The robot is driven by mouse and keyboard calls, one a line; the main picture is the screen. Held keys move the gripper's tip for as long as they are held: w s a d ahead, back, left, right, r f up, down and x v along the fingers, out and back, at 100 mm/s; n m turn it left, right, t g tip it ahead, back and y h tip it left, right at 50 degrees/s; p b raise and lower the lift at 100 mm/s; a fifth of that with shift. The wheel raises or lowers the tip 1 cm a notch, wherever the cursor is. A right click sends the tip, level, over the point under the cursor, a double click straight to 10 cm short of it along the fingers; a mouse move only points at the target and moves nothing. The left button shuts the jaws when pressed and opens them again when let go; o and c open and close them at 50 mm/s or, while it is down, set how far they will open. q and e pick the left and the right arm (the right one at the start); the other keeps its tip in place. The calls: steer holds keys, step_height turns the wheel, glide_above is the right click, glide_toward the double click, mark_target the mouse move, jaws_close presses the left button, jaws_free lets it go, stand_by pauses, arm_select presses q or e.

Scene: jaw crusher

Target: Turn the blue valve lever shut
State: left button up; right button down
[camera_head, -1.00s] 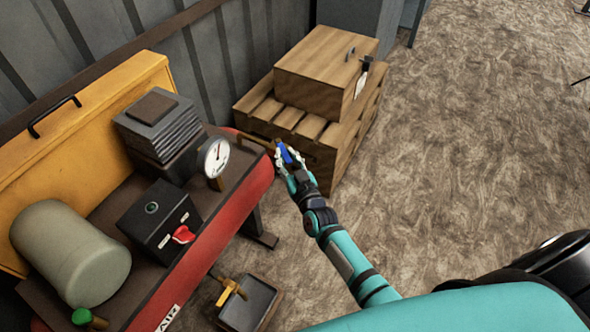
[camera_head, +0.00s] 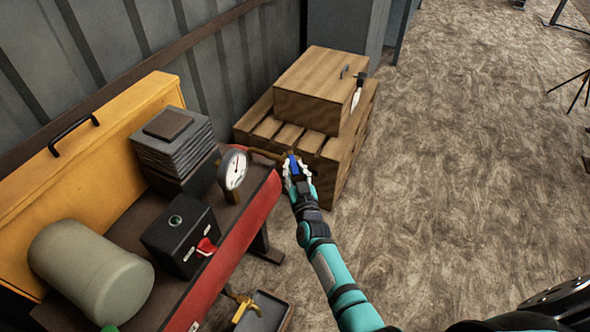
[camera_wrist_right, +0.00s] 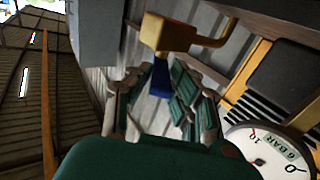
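The blue valve lever (camera_head: 292,165) shows at the end of a brass pipe (camera_head: 263,154) that sticks out from the far end of the red tank bench. In the right wrist view the lever (camera_wrist_right: 160,80) hangs from a brass valve body (camera_wrist_right: 168,34). My right gripper (camera_head: 297,172) is at the lever. In the right wrist view its fingers (camera_wrist_right: 158,98) are apart, with the lever between them and visible gaps on both sides. The lever's lower end is partly hidden. My left gripper is in neither view.
A pressure gauge (camera_head: 233,170) stands close to the pipe and shows large in the wrist view (camera_wrist_right: 270,155). A wooden crate (camera_head: 312,92) on a pallet (camera_head: 258,122) stands just behind the gripper. A black switch box (camera_head: 180,235) sits on the bench.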

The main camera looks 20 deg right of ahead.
steer(key=c, duration=1.2)
jaws_free()
steer(key=shift+w+a, duration=0.1)
steer(key=shift+w, duration=0.05)
steer(key=shift+s+a, duration=0.2)
steer(key=shift+s, duration=1.7)
steer(key=shift+s+a, duration=0.2)
steer(key=shift+s, duration=1.65)
steer(key=shift+c, duration=0.2)
